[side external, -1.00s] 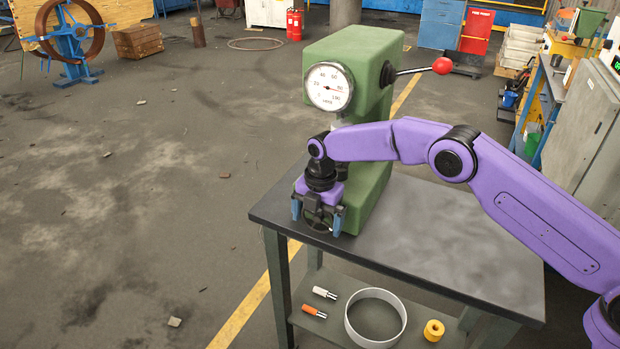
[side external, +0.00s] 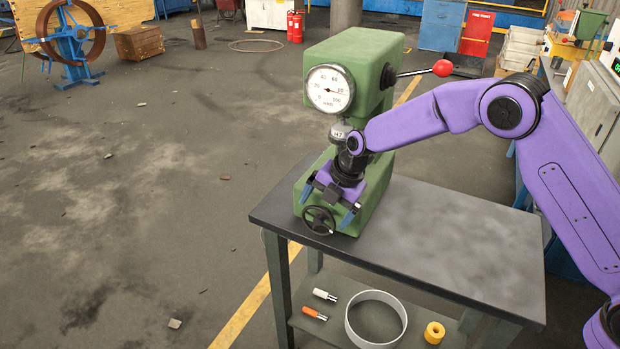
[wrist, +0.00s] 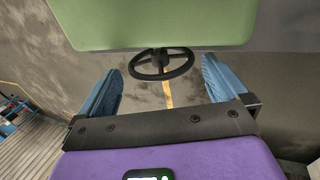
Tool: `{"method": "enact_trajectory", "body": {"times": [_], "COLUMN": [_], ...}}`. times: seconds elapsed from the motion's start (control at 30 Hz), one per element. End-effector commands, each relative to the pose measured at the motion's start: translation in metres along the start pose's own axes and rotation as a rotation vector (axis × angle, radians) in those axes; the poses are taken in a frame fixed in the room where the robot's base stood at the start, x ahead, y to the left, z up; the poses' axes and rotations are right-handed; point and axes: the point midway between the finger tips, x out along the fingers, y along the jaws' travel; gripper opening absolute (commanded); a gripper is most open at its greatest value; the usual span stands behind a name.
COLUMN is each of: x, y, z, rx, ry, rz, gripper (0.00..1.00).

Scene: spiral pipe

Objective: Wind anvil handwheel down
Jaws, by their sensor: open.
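The black anvil handwheel (side external: 319,220) sits low on the front of the green hardness tester (side external: 347,70), just above the table top. In the wrist view the handwheel (wrist: 162,64) shows whole, with its spokes and hub, beyond and between my fingers. I cannot tell exactly how far the fingertips are from the rim. The round dial (side external: 329,89) faces the camera.
The tester stands on a dark table (side external: 450,240) with clear space to the right. A lever with a red knob (side external: 442,68) sticks out of the tester's upper right.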

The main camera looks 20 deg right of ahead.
Motion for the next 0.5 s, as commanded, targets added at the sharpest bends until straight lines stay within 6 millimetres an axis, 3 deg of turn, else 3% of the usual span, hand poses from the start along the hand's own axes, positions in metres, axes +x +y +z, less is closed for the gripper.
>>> {"method": "enact_trajectory", "body": {"times": [0.5], "x": [-0.090], "y": [0.001], "z": [0.000], "rx": [-0.001], "ry": [-0.001], "rz": [0.001], "gripper": [1.00]}}
